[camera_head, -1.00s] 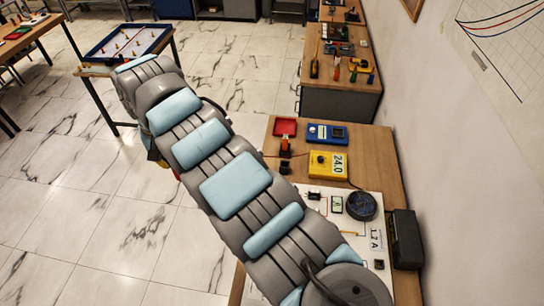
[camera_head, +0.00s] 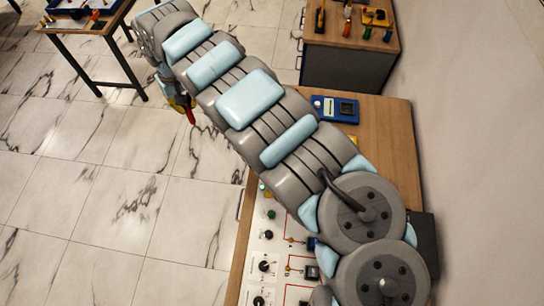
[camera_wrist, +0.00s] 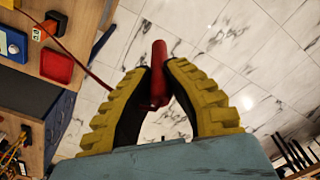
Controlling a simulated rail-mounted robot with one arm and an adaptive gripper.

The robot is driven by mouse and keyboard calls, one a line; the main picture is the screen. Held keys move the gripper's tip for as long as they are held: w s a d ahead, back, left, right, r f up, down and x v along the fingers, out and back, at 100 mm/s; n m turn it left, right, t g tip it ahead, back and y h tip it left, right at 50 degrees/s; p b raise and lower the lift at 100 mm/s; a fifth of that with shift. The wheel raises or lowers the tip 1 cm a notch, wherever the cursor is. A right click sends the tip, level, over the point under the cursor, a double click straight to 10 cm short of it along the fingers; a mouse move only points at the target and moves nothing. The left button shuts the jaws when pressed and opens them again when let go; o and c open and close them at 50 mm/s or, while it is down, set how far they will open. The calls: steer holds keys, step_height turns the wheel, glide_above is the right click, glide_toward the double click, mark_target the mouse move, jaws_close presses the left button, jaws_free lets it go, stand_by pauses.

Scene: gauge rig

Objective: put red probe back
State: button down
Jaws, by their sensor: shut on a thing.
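The red probe (camera_wrist: 158,72) is pinched between the yellow, dark-padded fingers of my gripper (camera_wrist: 160,80) in the wrist view. It sticks out past the fingertips, above the floor. A thin red lead (camera_wrist: 85,68) runs from near the probe to the upper left. In the head view, the probe (camera_head: 190,116) shows as a small red tip below my gripper (camera_head: 180,102), left of the bench. A red tray (camera_wrist: 57,66) lies near the bench edge in the wrist view, apart from the gripper. An orange piece (camera_wrist: 44,29) on a dark block stands beside it.
The bench (camera_head: 385,140) carries a blue meter (camera_head: 335,108) and a white panel (camera_head: 270,250) with knobs and sockets. My arm hides much of the bench. A second bench (camera_head: 345,62) with tools stands behind; a table (camera_head: 85,27) stands at upper left. Open floor lies between.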

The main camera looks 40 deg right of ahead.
steer(key=s+d+f+b, duration=0.2)
steer(key=s+d+f, duration=0.3)
steer(key=d+f, duration=0.25)
steer(key=s+d+f+m+b, duration=0.1)
steer(key=s+d+f+b, duration=0.1)
steer(key=s+d+f, duration=0.55)
steer(key=s+d+f+b, duration=0.2)
steer(key=d+f, duration=0.3)
steer(key=d, duration=0.5)
step_height(320, 180, down, 10)
steer(key=shift+s+a+r, duration=0.15)
steer(key=shift+s+r, duration=0.05)
steer(key=shift+r, duration=0.05)
steer(key=shift+f, duration=0.1)
steer(key=c, duration=1.2)
jaws_free()
steer(key=shift+s+r, duration=0.2)
steer(key=shift+r, duration=2.85)
steer(key=shift+s+r, duration=0.15)
steer(key=shift+r, duration=2.9)
